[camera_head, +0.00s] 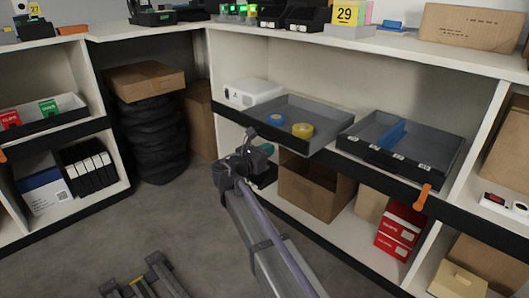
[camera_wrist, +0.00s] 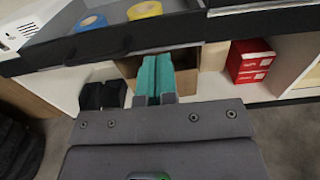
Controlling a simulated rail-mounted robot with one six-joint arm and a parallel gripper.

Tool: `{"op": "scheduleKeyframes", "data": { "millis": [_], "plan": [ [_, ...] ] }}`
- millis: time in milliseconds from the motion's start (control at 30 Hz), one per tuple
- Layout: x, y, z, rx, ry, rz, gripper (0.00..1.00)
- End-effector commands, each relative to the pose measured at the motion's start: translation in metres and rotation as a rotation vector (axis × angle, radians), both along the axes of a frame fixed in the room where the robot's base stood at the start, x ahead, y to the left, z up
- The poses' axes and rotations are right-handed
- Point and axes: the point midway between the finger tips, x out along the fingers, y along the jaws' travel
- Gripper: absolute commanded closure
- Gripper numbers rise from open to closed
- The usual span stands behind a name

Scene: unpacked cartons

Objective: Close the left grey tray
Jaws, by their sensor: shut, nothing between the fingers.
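The left grey tray (camera_head: 292,106) is shallow and sticks out past the front of the shelf in the head view. It holds a blue tape roll (camera_head: 276,120) and a yellow tape roll (camera_head: 302,130). In the wrist view the tray's dark front wall (camera_wrist: 130,40) crosses the upper part, with the blue roll (camera_wrist: 90,22) and yellow roll (camera_wrist: 145,10) behind it. My gripper (camera_wrist: 155,62) has teal fingers pressed together, empty, just in front of and below that wall. I cannot tell whether they touch it. In the head view my wrist hides part of the tray's front left area.
A second grey tray (camera_head: 432,150) with a blue divider is at the right. A white box (camera_head: 252,92) stands left of the left tray. Below are an open cardboard box (camera_head: 312,190) and red boxes (camera_head: 403,222). Open floor (camera_head: 160,225) lies left of my arm.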

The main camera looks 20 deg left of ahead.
Motion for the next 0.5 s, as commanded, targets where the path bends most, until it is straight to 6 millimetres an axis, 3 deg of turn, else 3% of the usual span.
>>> {"op": "scheduleKeyframes", "data": {
  "millis": [300, 500],
  "plan": [
    [0.065, -0.025, 0.0, 0.001, 0.001, -0.002, 1.0],
    [0.086, -0.034, 0.0, 0.002, 0.0, -0.001, 1.0]
  ]
}}
